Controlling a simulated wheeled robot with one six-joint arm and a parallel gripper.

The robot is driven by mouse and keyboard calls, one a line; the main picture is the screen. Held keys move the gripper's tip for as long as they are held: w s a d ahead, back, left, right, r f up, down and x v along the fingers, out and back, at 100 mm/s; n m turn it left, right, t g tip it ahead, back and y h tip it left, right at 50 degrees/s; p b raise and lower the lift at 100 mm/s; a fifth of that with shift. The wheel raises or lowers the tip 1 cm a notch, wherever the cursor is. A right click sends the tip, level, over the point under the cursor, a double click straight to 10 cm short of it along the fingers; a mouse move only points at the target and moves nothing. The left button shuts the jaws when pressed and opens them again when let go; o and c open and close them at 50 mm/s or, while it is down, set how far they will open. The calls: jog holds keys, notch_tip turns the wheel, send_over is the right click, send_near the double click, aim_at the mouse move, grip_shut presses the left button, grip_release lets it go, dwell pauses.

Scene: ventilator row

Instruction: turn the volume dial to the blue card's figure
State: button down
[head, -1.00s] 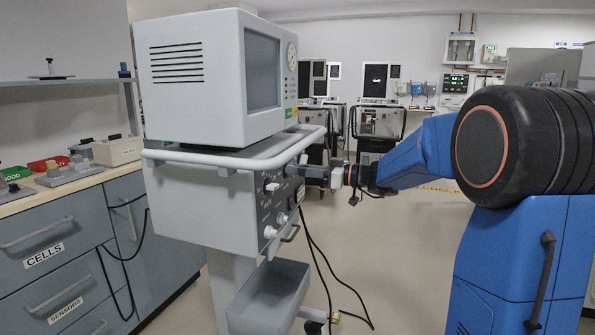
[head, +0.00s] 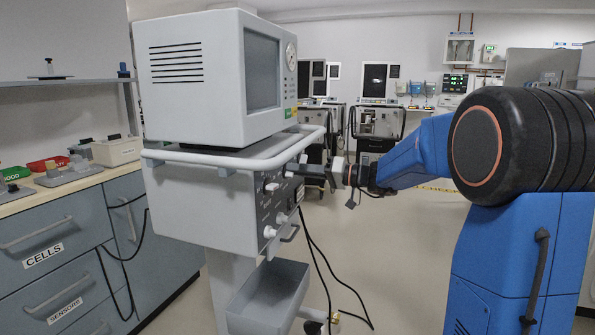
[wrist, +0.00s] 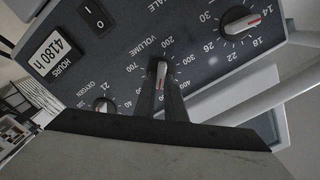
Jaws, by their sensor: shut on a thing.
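The volume dial (wrist: 161,75) is a small knob with a red-tipped pale pointer on the dark panel of the ventilator (head: 200,205). In the wrist view the pointer aims roughly up the picture, towards the VOLUME lettering; the exact figure cannot be read. My gripper (wrist: 160,92) is shut on the dial, one dark finger on each side. In the head view my gripper (head: 303,170) reaches the panel from the right, and the dial is hidden there. I cannot make out a blue card in either view.
An oxygen dial (wrist: 103,106), another dial (wrist: 242,22), a rocker switch (wrist: 95,17) and an hours counter (wrist: 57,53) sit around the volume dial. A pale rail (head: 235,160) runs above the panel. A black cable (head: 320,258) hangs below.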

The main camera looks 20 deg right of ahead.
jog(key=shift+w+d+f+m, duration=0.1)
jog(key=shift+f+m, duration=0.05)
jog(key=shift+m, duration=1.7)
jog(key=shift+w+f+m, duration=0.1)
jog(key=shift+f+m, duration=0.05)
jog(key=shift+m, duration=1.7)
jog(key=c, duration=1.8)
grip_release()
jog(key=shift+s+d, duration=0.1)
jog(key=v, duration=1.7)
jog(key=shift+s+d, duration=0.1)
jog(key=shift+d, duration=0.05)
